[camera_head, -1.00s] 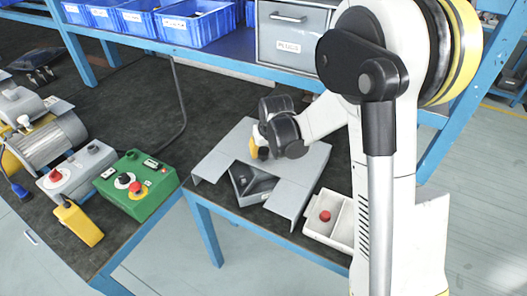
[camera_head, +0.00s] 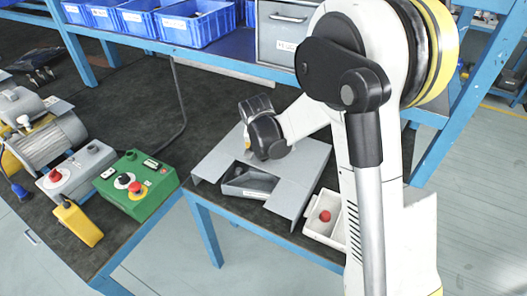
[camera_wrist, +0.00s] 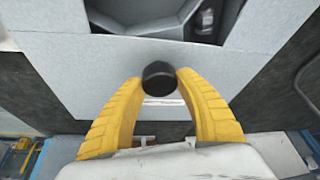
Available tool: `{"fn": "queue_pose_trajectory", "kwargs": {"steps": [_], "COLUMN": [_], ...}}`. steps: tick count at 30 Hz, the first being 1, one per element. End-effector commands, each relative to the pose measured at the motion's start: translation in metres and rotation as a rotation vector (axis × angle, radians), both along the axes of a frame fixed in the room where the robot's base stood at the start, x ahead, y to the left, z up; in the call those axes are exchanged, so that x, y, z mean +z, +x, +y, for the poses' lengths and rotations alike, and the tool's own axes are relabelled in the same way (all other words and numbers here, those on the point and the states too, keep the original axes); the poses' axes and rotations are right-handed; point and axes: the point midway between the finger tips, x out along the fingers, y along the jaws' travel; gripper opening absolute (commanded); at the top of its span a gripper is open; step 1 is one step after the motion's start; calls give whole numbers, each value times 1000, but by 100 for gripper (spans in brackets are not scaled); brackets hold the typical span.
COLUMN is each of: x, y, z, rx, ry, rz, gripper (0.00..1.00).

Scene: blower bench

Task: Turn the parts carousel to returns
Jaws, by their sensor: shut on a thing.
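The parts carousel lies under a grey cover plate (camera_head: 306,160) on the bench. A cut-out in the plate shows a grey compartment (camera_head: 246,183) with dark parts inside, which also shows at the top of the wrist view (camera_wrist: 140,16). A round black knob (camera_wrist: 160,76) stands over the plate in the wrist view. My gripper (camera_wrist: 159,84) has its two yellow fingers closed on this knob, one on each side. In the head view, my gripper (camera_head: 254,150) is over the far part of the plate, with its fingertips and the knob mostly hidden. I cannot read any compartment label.
A white tray (camera_head: 310,231) with a red ball-shaped thing stands right of the plate. Left are a green control box (camera_head: 155,200), a grey box with a red button (camera_head: 62,184) and a motor (camera_head: 38,148). Blue bins (camera_head: 200,28) and a grey drawer (camera_head: 283,28) stand behind.

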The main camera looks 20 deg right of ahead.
Motion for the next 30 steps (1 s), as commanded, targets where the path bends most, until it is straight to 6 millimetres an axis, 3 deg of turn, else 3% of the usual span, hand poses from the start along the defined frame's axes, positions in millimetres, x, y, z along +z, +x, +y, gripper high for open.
{"fn": "queue_pose_trajectory", "kwargs": {"steps": [15,30], "x": [-1,-1], "y": [-1,-1], "z": [0,0], "rx": [-234,-334], "ry": [0,0], "rz": [3,2], "gripper": [0,0]}}
